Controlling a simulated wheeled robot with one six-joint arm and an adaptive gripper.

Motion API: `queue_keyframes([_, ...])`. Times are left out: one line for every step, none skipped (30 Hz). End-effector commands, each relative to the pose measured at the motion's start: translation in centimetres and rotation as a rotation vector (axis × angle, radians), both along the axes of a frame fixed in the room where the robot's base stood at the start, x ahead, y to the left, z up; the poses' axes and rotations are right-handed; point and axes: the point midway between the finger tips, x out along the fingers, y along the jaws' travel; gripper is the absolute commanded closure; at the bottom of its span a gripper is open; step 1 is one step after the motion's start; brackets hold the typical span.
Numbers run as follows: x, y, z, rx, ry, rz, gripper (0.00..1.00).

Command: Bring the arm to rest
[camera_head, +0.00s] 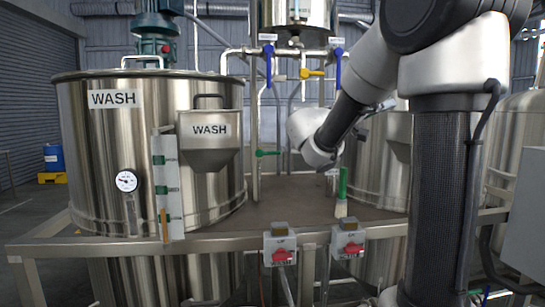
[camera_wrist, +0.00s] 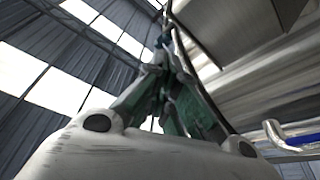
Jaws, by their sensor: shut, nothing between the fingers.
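My arm (camera_head: 352,105) reaches from the right side of the head view, and its white wrist joints (camera_head: 315,138) hang in front of the deck, between the two large tanks. My gripper's fingers are not clear in the head view. In the wrist view my gripper (camera_wrist: 163,52) shows dark, greenish fingers close together with nothing between them. Behind it are the bright roof panels and the hall wall, so the wrist camera looks upward.
A steel tank marked WASH (camera_head: 90,150) stands at left, with a hopper (camera_head: 209,130). Another tank (camera_head: 375,165) stands behind my arm. Blue-handled valves (camera_head: 268,66) hang above. A green-topped item (camera_head: 343,183) stands on the deck. Switch boxes with red handles (camera_head: 280,254) line the front rail.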

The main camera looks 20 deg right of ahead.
Motion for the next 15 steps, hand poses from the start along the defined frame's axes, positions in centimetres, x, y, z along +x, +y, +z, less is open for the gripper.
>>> queue_keyframes([0.0,0.0,0.0,0.0,0.0,0.0,1.0])
queue_keyframes([0.0,0.0,0.0,0.0,0.001,0.0,1.0])
queue_keyframes([0.0,0.0,0.0,0.001,0.009,-0.003,1.0])
queue_keyframes([0.0,0.0,0.0,0.002,0.023,-0.007,1.0])
queue_keyframes([0.0,0.0,0.0,0.006,0.047,-0.013,1.0])
queue_keyframes([0.2,-0.1,-0.2,0.018,0.095,-0.02,1.0])
queue_keyframes([0.3,-0.3,-0.5,0.037,0.145,-0.031,1.0])
queue_keyframes([0.3,-0.6,-1.2,0.074,0.206,-0.046,1.0])
queue_keyframes([0.0,-1.3,-2.8,0.151,0.307,-0.074,1.0])
queue_keyframes([-0.4,-1.9,-4.4,0.225,0.393,-0.095,1.0])
queue_keyframes([-1.0,-2.5,-6.4,0.315,0.487,-0.115,1.0])
queue_keyframes([-2.3,-3.0,-9.3,0.451,0.605,-0.129,1.0])
queue_keyframes([-3.5,-3.1,-11.3,0.556,0.685,-0.126,1.0])
queue_keyframes([-4.7,-2.9,-13.3,0.661,0.756,-0.11,1.0])
queue_keyframes([-6.3,-2.3,-15.8,0.793,0.836,-0.07,1.0])
